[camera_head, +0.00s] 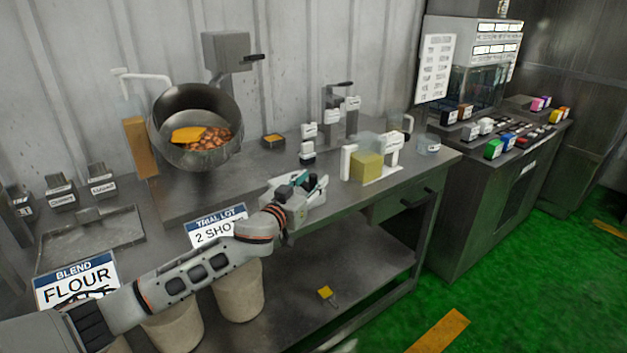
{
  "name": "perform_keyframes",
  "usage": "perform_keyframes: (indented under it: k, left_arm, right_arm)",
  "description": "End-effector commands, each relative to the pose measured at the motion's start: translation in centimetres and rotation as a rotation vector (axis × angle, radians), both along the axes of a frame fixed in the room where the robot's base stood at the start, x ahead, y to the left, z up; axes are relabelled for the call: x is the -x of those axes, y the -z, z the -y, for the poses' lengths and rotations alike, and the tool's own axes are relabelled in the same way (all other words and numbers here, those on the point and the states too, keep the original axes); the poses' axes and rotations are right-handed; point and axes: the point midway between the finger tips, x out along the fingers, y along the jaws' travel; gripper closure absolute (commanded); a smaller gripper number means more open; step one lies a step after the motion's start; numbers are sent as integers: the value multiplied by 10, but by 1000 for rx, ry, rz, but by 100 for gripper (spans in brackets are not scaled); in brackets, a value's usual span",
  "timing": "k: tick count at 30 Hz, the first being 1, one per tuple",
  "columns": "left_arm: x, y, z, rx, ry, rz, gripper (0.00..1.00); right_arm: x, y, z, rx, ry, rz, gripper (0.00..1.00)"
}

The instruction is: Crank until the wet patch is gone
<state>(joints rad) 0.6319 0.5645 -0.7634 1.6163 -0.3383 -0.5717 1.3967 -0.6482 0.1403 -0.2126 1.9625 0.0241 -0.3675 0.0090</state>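A dark metal drum (167,112) is tilted open toward me on the worktable. Inside lie brown lumps (208,139) and a smooth orange patch (187,134); I cannot tell whether this patch is the wet one. A white bent handle (145,77) stands at the drum's left, and a grey box with a dark lever (252,58) is above it at the right. My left gripper (306,181) is over the table's front middle, right of the drum and apart from it. Its fingers are small and partly hidden, so their opening is unclear. My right gripper is not in view.
A yellow block (367,166) in a white holder and labelled containers stand right of my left gripper. Signs (77,283) and (216,228) line the front edge. A side bench (470,190) holds coloured blocks. Green floor is open at right.

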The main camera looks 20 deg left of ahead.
Motion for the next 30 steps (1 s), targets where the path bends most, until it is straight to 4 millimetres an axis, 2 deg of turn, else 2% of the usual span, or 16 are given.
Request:
perform_keyframes:
  k: [5,12,13,15,17,30]
  left_arm:
    - [-9,0,2,-1,0,0,66]
    - [-10,0,2,0,1,0,66]
    - [-10,0,2,0,1,0,68]
    - [-10,0,2,0,1,0,87]
    - [-9,0,2,0,1,0,100]
    - [-13,2,5,5,-28,-2,100]
  right_arm:
    - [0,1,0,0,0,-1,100]
    - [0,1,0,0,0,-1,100]
    - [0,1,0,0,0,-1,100]
    - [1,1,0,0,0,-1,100]
    - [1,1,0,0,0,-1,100]
    - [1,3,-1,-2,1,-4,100]
